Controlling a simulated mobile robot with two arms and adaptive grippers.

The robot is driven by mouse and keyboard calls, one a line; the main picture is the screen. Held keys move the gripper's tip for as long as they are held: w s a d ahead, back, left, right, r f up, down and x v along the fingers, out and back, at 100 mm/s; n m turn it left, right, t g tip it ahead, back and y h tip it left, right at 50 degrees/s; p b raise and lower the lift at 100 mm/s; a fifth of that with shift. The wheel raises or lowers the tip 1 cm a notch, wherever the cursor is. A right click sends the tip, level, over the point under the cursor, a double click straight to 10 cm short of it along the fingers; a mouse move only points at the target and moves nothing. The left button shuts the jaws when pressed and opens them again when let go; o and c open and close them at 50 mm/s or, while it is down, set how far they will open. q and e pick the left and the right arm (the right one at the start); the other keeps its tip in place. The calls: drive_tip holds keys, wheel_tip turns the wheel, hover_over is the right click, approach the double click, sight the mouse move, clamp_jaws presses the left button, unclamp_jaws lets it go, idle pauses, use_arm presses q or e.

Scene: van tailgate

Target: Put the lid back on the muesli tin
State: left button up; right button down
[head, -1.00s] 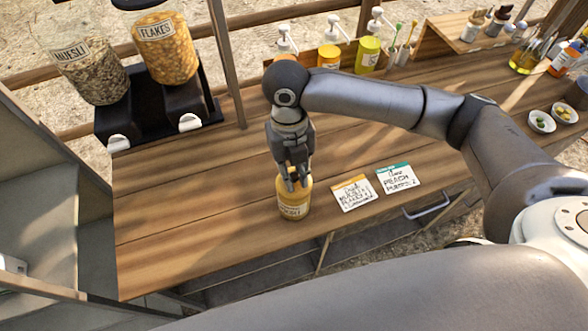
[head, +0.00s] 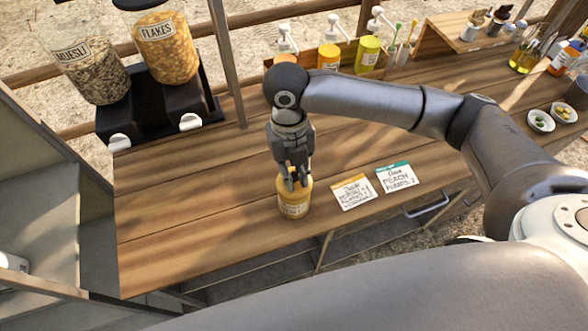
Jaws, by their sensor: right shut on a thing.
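The muesli tin (head: 293,208) is a small yellow tin with a white label. It stands upright on the wooden counter, left of two cards. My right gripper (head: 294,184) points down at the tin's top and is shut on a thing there. The fingers cover much of the tin's top, so the lid is hard to make out and I cannot tell how it sits. My left gripper is not in view.
An orange-edged card (head: 356,192) and a green-edged card (head: 397,177) lie right of the tin. The muesli dispenser (head: 88,72) and flakes dispenser (head: 164,45) stand at the back left. Pump bottles (head: 328,57) line the back. The counter's left part (head: 190,215) is clear.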

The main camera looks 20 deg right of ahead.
drive_tip(key=shift+p, duration=0.35)
idle(0.4)
idle(0.3)
drive_tip(key=c, duration=1.3)
unclamp_jaws()
drive_tip(key=shift+o, duration=0.5)
drive_tip(key=o, duration=0.4)
drive_tip(key=shift+r+p, duration=3.5)
drive_tip(key=shift+p, duration=0.3)
